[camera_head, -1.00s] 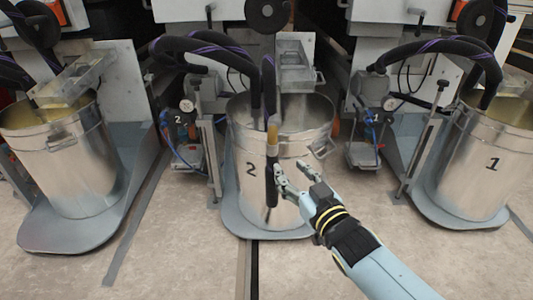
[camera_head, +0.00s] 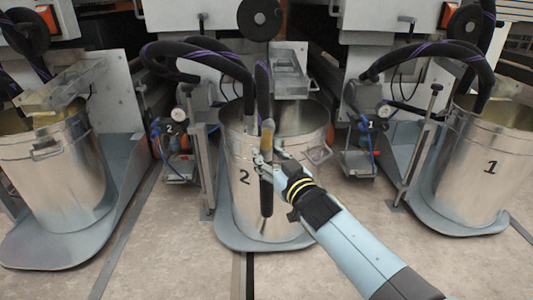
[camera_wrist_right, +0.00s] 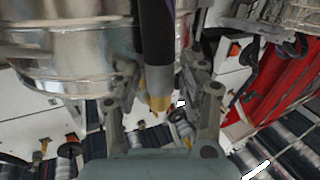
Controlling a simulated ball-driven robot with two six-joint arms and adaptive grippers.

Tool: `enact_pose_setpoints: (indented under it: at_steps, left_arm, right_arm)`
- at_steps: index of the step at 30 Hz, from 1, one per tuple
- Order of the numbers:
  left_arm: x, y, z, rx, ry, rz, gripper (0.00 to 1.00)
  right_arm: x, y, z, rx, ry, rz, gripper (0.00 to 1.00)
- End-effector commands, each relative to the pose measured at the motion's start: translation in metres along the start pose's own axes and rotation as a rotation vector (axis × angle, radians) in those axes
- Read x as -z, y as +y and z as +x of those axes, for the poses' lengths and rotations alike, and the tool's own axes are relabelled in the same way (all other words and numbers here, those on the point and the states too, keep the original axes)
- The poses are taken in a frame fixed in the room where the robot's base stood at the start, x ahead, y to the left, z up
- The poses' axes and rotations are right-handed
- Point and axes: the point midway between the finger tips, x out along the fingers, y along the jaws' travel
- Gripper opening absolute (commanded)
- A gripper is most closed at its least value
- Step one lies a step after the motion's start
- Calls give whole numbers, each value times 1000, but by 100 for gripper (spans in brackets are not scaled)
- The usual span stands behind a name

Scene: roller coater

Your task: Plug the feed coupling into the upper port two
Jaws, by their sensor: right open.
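A small unit labelled 2 (camera_head: 171,130) stands left of the drum. I cannot make out the upper port two. My left gripper is not in view.
Another drum marked 1 (camera_head: 486,160) stands at the right and one more drum (camera_head: 58,185) at the left. Thick black hoses (camera_head: 190,45) arch over the middle drum. A vertical post (camera_head: 205,165) stands beside it. The front floor (camera_head: 170,240) is clear.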

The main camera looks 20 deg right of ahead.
Motion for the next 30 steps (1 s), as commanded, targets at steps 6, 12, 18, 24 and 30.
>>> enact_pose_setpoints:
  at_steps: [6,12,18,24,30]
  left_arm:
    - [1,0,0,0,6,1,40]
    - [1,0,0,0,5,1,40]
    - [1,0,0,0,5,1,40]
    - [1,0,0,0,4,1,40]
    - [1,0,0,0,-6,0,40]
  right_arm:
    - [1,0,1,0,0,0,42]
    - [0,0,1,0,0,0,18]
    - [0,0,1,0,0,0,0]
    - [1,0,1,0,1,0,0]
    - [4,0,1,0,2,0,0]
